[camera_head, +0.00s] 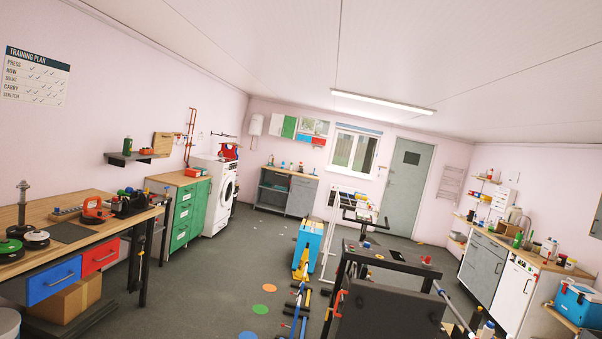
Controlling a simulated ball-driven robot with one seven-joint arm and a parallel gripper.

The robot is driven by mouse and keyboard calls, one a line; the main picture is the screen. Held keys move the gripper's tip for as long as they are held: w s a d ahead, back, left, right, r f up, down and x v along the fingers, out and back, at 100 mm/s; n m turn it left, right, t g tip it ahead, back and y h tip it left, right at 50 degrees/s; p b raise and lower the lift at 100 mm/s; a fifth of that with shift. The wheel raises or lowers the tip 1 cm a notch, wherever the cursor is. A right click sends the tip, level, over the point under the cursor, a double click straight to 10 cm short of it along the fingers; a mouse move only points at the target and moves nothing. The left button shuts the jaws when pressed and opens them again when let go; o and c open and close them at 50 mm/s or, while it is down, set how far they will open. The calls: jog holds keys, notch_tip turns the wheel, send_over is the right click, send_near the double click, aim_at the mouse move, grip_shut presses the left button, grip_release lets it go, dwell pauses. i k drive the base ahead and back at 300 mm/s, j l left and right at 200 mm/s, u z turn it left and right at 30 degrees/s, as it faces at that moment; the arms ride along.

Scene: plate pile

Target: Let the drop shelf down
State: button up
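I cannot tell for sure which thing is the drop shelf. A dark flat panel (385,315) stands in the near foreground, right of centre, beside a black frame (385,257); an orange-red handle (338,303) is at its left. A small dark wall shelf (118,160) with a green bottle and a few items is on the left wall. A tilted wood-edged board (597,218) is cut off at the right edge. My gripper is not in view.
A workbench (85,205) with tools and weights fills the left. Grey counters (484,262) line the right. Left-centre floor is mostly clear.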

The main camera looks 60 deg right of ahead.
aim_at(163, 141)
jog(key=z, duration=1.2)
jog(key=i+j, duration=0.15)
jog(key=i, duration=0.5)
jog(key=i+j, duration=0.15)
jog(key=i, duration=0.5)
jog(key=i+j, duration=0.15)
jog(key=i, duration=0.5)
jog(key=i+j, duration=0.15)
jog(key=i, duration=0.5)
jog(key=i+l+z, duration=0.1)
jog(key=i+z, duration=0.3)
jog(key=i, duration=0.45)
jog(key=i+j+z, duration=0.15)
jog(key=i+z, duration=0.25)
jog(key=i, duration=0.45)
jog(key=i+u, duration=0.4)
jog(key=i, duration=1.4)
jog(key=i+z, duration=0.45)
jog(key=i, duration=1.25)
jog(key=i+j+u, duration=0.1)
jog(key=i+u, duration=0.25)
jog(key=i, duration=0.25)
jog(key=i+l+u, duration=0.1)
jog(key=i+u, duration=0.3)
jog(key=i, duration=0.25)
jog(key=i+j+u, duration=0.15)
jog(key=i+j, duration=0.7)
jog(key=i, duration=0.15)
